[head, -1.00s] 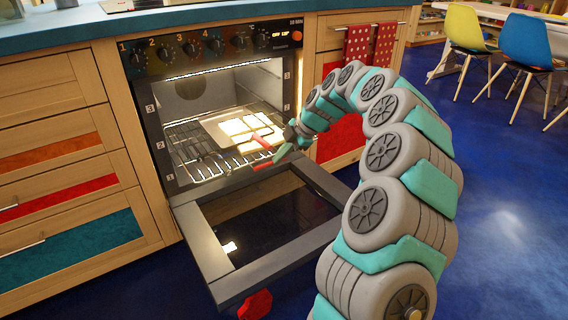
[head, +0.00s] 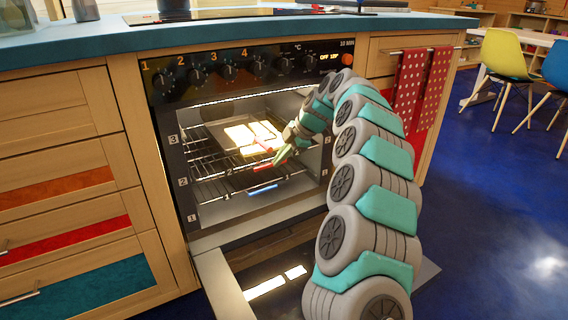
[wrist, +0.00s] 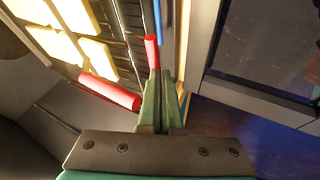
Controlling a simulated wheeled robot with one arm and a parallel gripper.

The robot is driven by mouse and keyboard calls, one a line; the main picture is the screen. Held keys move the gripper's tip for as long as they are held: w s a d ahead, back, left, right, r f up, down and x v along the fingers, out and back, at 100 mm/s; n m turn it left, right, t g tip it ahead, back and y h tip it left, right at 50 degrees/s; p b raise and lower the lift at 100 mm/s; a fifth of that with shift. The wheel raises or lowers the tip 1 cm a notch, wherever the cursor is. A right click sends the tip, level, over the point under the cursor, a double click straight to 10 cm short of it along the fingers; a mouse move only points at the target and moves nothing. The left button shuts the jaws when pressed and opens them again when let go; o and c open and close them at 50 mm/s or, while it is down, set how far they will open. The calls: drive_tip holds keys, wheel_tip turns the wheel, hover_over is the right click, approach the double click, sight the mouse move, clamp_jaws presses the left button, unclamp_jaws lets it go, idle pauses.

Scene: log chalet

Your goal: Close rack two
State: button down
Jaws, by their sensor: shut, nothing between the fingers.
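The oven (head: 250,75) stands open, with its door (head: 225,290) lowered. Wire racks show inside, with level numbers on the side wall. A rack (head: 215,172) with a "2" tag is at middle height and has a red bar (head: 263,167) at its front; how far it sticks out is hard to tell. My gripper (head: 279,157) is shut and empty, its green fingers right beside the red bars at the oven mouth. In the wrist view the fingers (wrist: 162,78) point at a red bar (wrist: 152,50); contact is unclear. Another red bar (wrist: 110,92) lies to their left.
A tray with pale square slices (head: 250,137) sits in the oven. A blue bar (head: 263,188) is lower down. Drawers (head: 70,220) flank the oven on the left. Red dotted towels (head: 410,80) hang on the right. Open blue floor (head: 490,200) lies to the right.

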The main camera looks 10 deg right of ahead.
sight(264, 157)
drive_tip(key=shift+w+a+f+p, duration=0.1)
drive_tip(key=shift+w+a+p, duration=0.2)
drive_tip(key=shift+w, duration=0.7)
drive_tip(key=shift+w+a+r+p, duration=0.15)
drive_tip(key=shift+w+a, duration=0.15)
drive_tip(key=shift+w, duration=0.75)
drive_tip(key=shift+w+a+f+p, duration=0.15)
drive_tip(key=shift+w+a+p, duration=0.15)
drive_tip(key=shift+w, duration=0.7)
